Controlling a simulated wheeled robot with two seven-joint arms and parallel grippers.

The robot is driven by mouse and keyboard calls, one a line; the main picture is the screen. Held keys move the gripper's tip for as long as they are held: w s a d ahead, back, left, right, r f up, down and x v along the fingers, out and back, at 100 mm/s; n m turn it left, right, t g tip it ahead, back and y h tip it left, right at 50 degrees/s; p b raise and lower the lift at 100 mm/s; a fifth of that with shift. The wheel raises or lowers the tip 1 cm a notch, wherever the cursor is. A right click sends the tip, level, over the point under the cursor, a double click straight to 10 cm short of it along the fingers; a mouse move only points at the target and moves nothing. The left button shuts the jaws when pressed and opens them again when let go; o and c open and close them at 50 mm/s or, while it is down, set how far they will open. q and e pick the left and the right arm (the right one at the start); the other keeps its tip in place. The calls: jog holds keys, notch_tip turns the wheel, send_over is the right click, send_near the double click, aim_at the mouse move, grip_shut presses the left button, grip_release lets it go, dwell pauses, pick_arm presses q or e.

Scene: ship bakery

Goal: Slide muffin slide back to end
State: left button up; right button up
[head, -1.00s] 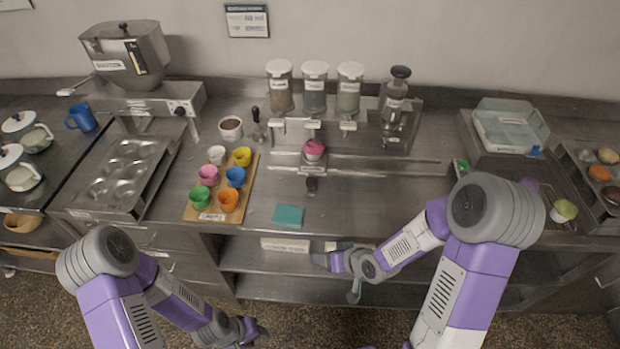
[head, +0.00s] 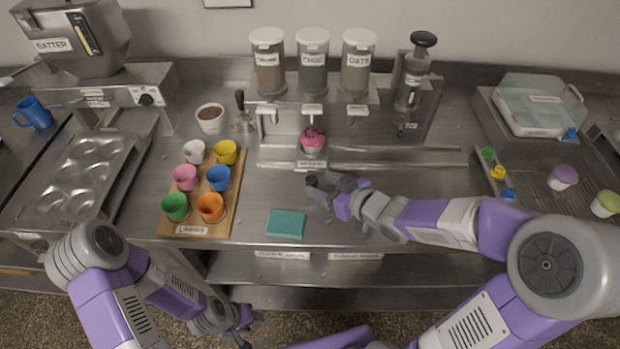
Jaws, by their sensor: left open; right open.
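The muffin slide (head: 311,163) is a small labelled carriage on a metal rail, carrying a pink-topped muffin (head: 313,137). It stands under the dispensers, near the left part of the rail (head: 400,157). A dark knob (head: 311,180) sticks out at the slide's front. My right gripper (head: 320,187) is open with its fingers at the knob, reaching in from the right. I cannot tell whether the fingers touch the knob. My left gripper (head: 243,325) is open and low in front of the counter, away from the slide.
Three labelled jars (head: 313,62) stand behind the rail, with a press (head: 412,85) to their right. A board of coloured liners (head: 200,200), a brown-filled cup (head: 210,118) and a teal cloth (head: 286,223) lie left and in front. The rail right of the slide looks clear.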

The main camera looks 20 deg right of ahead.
aim_at(313, 180)
jog(key=b+x, duration=0.1)
jog(key=x, duration=0.3)
jog(key=shift+w+f+b, duration=0.1)
jog(key=shift+f+b, duration=0.1)
jog(key=shift+b, duration=0.1)
jog(key=shift+w+a, duration=0.25)
jog(key=shift+w, duration=0.15)
grip_shut()
